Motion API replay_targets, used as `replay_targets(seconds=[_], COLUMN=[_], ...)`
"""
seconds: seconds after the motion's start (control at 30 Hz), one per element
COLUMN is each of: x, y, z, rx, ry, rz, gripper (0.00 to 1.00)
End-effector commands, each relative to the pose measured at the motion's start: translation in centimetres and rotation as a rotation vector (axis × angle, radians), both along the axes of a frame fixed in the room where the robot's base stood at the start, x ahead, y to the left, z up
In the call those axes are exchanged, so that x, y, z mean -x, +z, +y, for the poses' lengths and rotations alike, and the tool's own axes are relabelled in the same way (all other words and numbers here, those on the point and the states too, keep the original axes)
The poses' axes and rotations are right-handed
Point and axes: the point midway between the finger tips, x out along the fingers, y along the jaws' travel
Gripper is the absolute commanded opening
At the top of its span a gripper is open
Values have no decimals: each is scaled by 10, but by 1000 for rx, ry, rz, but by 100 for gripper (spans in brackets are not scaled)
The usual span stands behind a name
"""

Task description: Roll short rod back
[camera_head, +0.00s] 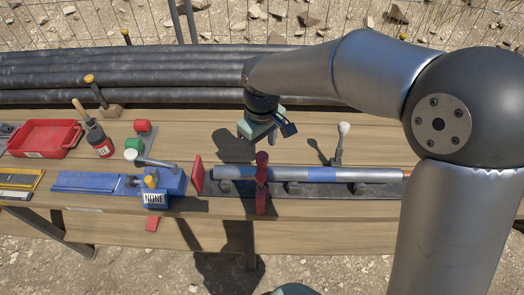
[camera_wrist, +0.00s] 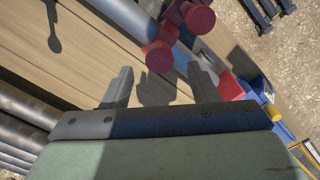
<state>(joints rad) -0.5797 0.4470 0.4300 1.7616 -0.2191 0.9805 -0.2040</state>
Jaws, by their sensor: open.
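In the wrist view the rod (camera_wrist: 124,17) runs past the red clamp (camera_wrist: 160,55). My gripper (camera_head: 258,131) hangs above the table behind the rod, apart from it. In the wrist view my gripper (camera_wrist: 162,88) has its two fingers spread with nothing between them. I cannot tell which rod the task calls short.
A red plate (camera_head: 197,175) stands at the rod's left end, beside a blue device marked NONE (camera_head: 154,197). A white-knobbed lever (camera_head: 341,142) stands behind the rod. Dark pipes (camera_head: 150,74) lie along the back. A red tray (camera_head: 45,138) is far left.

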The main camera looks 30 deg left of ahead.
Motion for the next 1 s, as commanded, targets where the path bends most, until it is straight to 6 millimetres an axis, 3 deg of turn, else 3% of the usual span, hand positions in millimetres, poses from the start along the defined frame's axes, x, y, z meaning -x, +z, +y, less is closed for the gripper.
replay_targets(seconds=[0.23,0.6,0.63,0.8,0.83,1.0], x=[0,0,0,0,0,-2], y=[-32,-39,-39,-39,-39,-40], z=[0,0,0,0,0,1], rx=[1,-1,-1,0,0,-1], ry=[-2,-1,-1,-2,-2,-13], rz=[1,0,0,0,0,0], gripper=[54,54,51,4,0,0])
